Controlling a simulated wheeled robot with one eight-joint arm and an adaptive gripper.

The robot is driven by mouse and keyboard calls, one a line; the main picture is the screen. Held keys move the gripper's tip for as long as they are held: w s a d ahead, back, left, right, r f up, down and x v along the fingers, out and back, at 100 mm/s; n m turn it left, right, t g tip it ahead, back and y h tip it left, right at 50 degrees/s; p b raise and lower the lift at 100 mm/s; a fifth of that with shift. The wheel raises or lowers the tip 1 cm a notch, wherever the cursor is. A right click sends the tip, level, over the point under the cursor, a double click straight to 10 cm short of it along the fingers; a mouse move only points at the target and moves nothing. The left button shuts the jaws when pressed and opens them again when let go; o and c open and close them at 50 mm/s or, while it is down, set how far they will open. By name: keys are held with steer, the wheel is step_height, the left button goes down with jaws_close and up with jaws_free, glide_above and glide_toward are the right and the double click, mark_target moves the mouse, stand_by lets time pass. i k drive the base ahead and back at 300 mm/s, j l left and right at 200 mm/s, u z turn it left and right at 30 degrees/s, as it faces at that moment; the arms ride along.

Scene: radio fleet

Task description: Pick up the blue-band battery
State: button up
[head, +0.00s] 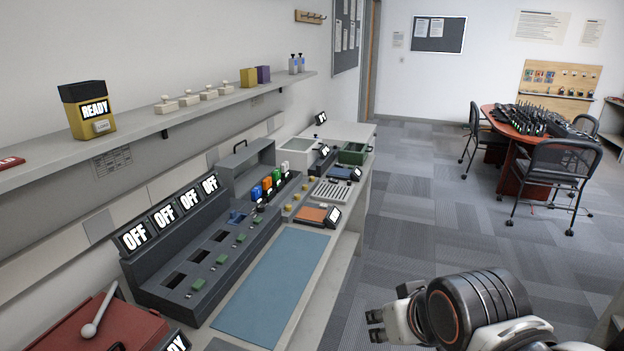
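A small upright piece with a blue face (256,192) stands in the dark rack on the bench, in a row with an orange piece (267,183), a green piece (277,175) and a white one. It may be the blue-band battery, but it is too small to tell. My gripper (374,326) is at the lower right, off the bench over the floor. Its fingertips are apart, with nothing visible between them, far from both.
A grey charger console (150,270) with several OFF displays fills the near bench. A blue mat (275,285) lies clear before it. A green bin (354,153) stands farther back. Chairs surround a table at right; the carpet between is open.

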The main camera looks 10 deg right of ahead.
mark_target(256, 193)
steer(key=i+l+u, duration=0.1)
steer(key=i+l, duration=0.15)
steer(key=i+l+u, duration=0.15)
steer(key=i+l, duration=0.15)
steer(key=i+l+u, duration=0.25)
steer(key=i+l, duration=0.2)
steer(key=l, duration=0.2)
steer(key=i+l+u, duration=0.1)
steer(key=l, duration=0.25)
steer(key=i+l+u, duration=0.15)
steer(key=i+l, duration=0.15)
steer(key=i+l+u, duration=0.1)
steer(key=l, duration=0.4)
steer(key=i, duration=0.1)
